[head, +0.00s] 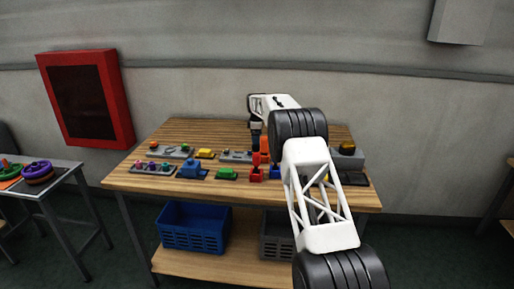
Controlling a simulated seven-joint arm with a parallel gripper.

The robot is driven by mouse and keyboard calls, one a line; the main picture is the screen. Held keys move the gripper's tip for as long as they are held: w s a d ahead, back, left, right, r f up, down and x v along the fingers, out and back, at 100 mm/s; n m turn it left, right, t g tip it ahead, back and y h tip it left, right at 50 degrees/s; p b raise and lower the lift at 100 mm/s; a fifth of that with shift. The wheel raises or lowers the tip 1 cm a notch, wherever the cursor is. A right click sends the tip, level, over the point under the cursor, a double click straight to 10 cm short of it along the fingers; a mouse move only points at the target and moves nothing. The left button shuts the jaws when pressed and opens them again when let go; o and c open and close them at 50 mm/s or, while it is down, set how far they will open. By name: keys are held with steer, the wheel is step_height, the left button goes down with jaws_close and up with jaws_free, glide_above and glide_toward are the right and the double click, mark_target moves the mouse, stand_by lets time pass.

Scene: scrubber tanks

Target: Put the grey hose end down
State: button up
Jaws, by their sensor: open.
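My gripper (256,145) is over the wooden table (160,185), pointing down near its middle. The jaws are open, but the fingers show very small and dark. Red and orange parts (257,172) stand right below and behind the fingertips; I cannot tell whether the fingers touch them. I cannot make out the grey hose end for certain; it is too small or hidden behind my gripper and arm. A low grey piece with small parts on it (236,157) lies just left of the gripper.
Blue (193,170), green (226,174) and yellow (205,153) blocks stand left on the table. A grey box with a yellow knob (348,157) stands right. Blue (194,227) and grey crates (275,240) sit on the lower shelf. My arm hides part of the table's right side.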

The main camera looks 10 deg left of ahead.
steer(key=shift+f, duration=0.15)
steer(key=shift+f, duration=2.5)
steer(key=c, duration=0.8)
steer(key=shift+o, duration=0.2)
steer(key=shift+r, duration=0.15)
steer(key=shift+r, duration=4.9)
